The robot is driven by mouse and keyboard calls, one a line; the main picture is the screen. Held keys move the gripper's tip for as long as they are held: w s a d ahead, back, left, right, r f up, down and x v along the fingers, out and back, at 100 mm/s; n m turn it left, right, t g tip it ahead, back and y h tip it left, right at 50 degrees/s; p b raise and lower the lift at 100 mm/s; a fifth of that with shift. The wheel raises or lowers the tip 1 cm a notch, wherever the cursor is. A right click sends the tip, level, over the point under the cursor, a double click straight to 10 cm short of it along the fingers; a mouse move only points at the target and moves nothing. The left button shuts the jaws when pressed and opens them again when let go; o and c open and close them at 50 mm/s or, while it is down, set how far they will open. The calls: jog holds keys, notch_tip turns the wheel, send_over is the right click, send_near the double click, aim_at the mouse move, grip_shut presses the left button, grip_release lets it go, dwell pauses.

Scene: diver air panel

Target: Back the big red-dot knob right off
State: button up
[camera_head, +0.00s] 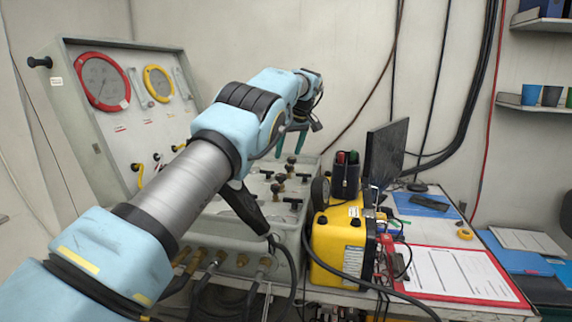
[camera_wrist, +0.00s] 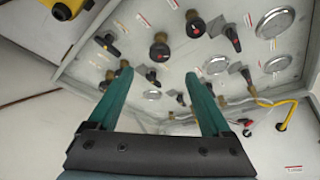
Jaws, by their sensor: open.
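The grey panel (camera_wrist: 130,22) in the wrist view carries several dark knobs, and more than one shows a red mark. I cannot tell for sure which is the big red-dot knob. My gripper (camera_wrist: 158,75) is open, its two teal fingers apart with nothing held between them. In the head view my gripper (camera_head: 290,141) hangs above the lower console, apart from its knobs (camera_head: 278,188).
An upright gauge panel (camera_head: 120,130) with red-rimmed and yellow-rimmed dials stands at the left. A yellow case (camera_head: 338,243) and a dark monitor (camera_head: 384,152) stand right of the console. Hoses hang in front. A red clipboard (camera_head: 512,290) lies on the bench.

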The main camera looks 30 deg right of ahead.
aim_at(281, 175)
jog(key=shift+s+r, duration=0.15)
jog(key=shift+r, duration=0.25)
jog(key=w+f+m+h+b, duration=0.1)
jog(key=f+m, duration=0.1)
jog(key=f, duration=0.1)
jog(key=w+f+m+h+b, duration=0.1)
jog(key=w+f+m+b, duration=0.1)
jog(key=f, duration=0.1)
jog(key=w+f+m+g+b, duration=0.1)
jog(key=f+m, duration=0.2)
jog(key=f, duration=0.1)
jog(key=shift+w+a+h, duration=0.2)
jog(key=shift+a+h, duration=0.2)
jog(key=shift+c, duration=0.2)
grip_shut()
dwell(0.5)
